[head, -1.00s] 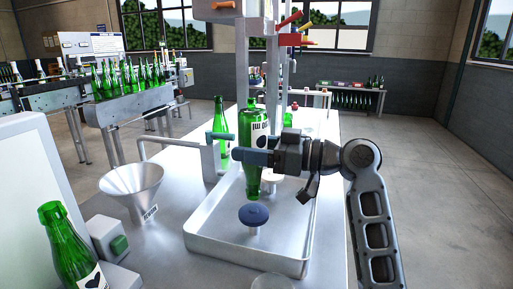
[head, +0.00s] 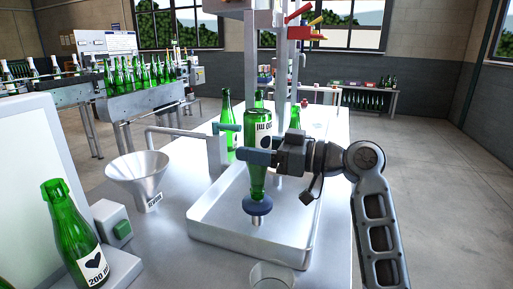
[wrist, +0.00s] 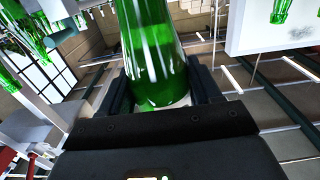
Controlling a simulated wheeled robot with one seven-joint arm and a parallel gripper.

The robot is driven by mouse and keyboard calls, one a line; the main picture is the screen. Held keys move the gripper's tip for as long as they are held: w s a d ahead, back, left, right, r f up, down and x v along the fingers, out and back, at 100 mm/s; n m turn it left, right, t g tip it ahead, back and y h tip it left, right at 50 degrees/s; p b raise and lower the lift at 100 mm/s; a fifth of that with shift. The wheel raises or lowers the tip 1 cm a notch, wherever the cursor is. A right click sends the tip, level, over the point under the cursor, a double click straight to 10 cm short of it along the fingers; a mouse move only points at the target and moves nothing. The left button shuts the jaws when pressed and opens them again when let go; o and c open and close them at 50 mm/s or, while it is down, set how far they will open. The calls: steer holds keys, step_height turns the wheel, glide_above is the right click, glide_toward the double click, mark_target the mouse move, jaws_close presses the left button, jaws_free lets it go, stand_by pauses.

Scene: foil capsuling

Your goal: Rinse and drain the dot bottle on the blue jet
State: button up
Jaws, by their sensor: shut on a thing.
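The dot bottle (head: 257,182) is green with a white label bearing a black dot. It is upside down above the metal tray (head: 215,232). Its mouth is at the blue jet (head: 257,206), a round blue head on a short stem; I cannot tell whether the mouth is touching it or over it. My gripper (head: 262,157) is shut around the bottle from the right. In the wrist view the green bottle (wrist: 155,55) sits between the dark fingers.
A steel funnel (head: 138,177) stands left of the tray. A clear cup (head: 272,276) is at the front edge. Another green bottle (head: 226,112) stands behind the tap. A machine column (head: 283,80) rises behind.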

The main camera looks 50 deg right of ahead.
steer(key=shift+f+b, duration=0.8)
steer(key=shift+f, duration=0.1)
stand_by(1.3)
stand_by(1.7)
steer(key=shift+r+p, duration=0.8)
steer(key=shift+r, duration=0.75)
stand_by(2.5)
